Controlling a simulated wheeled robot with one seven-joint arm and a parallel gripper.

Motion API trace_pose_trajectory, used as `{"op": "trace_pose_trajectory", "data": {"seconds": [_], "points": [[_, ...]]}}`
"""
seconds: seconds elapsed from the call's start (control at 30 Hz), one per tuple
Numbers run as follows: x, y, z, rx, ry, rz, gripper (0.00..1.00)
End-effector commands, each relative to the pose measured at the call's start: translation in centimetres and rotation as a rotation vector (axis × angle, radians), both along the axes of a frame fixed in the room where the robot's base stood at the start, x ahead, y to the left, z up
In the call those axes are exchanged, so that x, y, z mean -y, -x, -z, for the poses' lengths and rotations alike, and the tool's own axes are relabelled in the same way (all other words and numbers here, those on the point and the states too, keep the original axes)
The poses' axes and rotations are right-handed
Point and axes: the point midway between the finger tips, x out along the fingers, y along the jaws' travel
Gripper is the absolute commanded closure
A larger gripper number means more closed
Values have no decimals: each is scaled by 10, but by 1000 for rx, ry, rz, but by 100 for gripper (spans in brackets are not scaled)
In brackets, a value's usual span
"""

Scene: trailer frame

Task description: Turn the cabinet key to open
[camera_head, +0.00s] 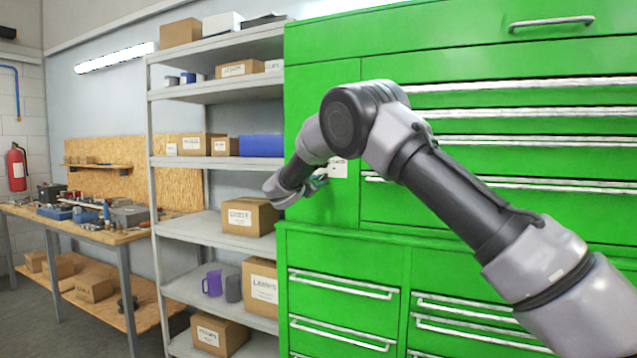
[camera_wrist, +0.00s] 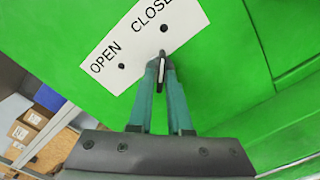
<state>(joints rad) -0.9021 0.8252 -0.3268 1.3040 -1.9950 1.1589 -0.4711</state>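The green cabinet (camera_head: 330,90) has a white label (camera_head: 338,168) on its left door. In the wrist view the label (camera_wrist: 135,40) reads OPEN and CLOSE, with a black dot by each word. The key (camera_wrist: 161,76) shows as a thin pale strip at the label's lower edge, roughly in line with the CLOSE dot above it. My gripper (camera_wrist: 162,66) has its two teal fingertips closed together around the key. The fingers hide part of the key and the lock. In the head view my gripper (camera_head: 319,181) is at the door beside the label, and my arm hides the key.
A grey shelf unit (camera_head: 215,95) with cardboard boxes stands directly left of the cabinet. A box (camera_head: 250,217) sits below my wrist. Drawer handles (camera_head: 345,285) stick out along the cabinet front. A workbench (camera_head: 110,236) stands farther left.

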Motion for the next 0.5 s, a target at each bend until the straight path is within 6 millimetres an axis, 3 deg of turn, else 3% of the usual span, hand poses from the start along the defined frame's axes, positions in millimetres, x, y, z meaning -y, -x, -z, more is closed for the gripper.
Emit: {"op": "trace_pose_trajectory", "data": {"seconds": [0.5], "points": [[-1,1,0,-52,145,0,100]]}}
